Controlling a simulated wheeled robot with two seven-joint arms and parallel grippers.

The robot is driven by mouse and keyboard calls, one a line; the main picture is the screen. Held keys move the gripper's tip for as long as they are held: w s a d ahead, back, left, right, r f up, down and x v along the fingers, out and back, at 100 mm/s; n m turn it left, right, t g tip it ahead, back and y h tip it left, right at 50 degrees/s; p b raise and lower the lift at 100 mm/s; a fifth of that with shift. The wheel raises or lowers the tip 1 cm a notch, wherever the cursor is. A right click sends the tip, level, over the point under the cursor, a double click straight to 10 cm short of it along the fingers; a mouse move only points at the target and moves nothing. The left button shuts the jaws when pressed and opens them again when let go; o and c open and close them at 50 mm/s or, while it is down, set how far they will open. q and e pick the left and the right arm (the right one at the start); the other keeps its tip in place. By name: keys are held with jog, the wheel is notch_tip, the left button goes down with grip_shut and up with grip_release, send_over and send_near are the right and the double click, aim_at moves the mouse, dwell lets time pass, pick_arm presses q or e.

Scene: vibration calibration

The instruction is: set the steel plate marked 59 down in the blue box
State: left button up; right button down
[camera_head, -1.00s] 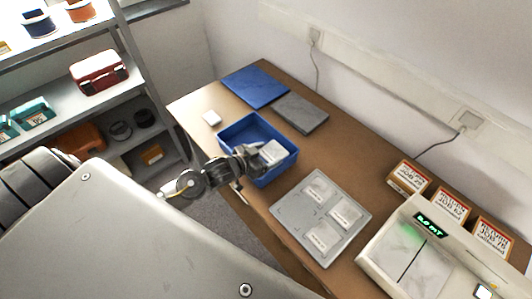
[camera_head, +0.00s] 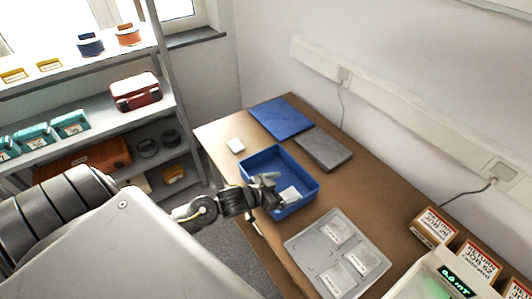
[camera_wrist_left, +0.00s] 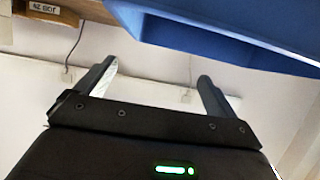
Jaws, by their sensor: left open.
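The blue box (camera_head: 306,181) stands open on the brown table. A pale plate (camera_head: 290,195) lies inside it, toward its near right part; its marking is too small to read. My left gripper (camera_head: 272,186) is at the box's near left wall, beside the plate and partly in front of the box. In the left wrist view the two fingers (camera_wrist_left: 155,75) are spread with nothing between them, and the blue box (camera_wrist_left: 225,30) fills the upper right. My right gripper does not show.
A grey tray (camera_head: 307,243) with 3 pale plates stands in front of the box. A blue mat (camera_head: 282,118), a dark grey slab (camera_head: 322,149) and a small white block (camera_head: 236,145) lie behind it. Cartons (camera_head: 434,228) and a display device (camera_head: 450,280) stand at the right.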

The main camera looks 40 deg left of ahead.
pick_arm(q)
jog(key=b+v, duration=0.1)
jog(key=v, duration=0.9)
jog(key=shift+s, duration=0.25)
jog(key=shift+f, duration=0.1)
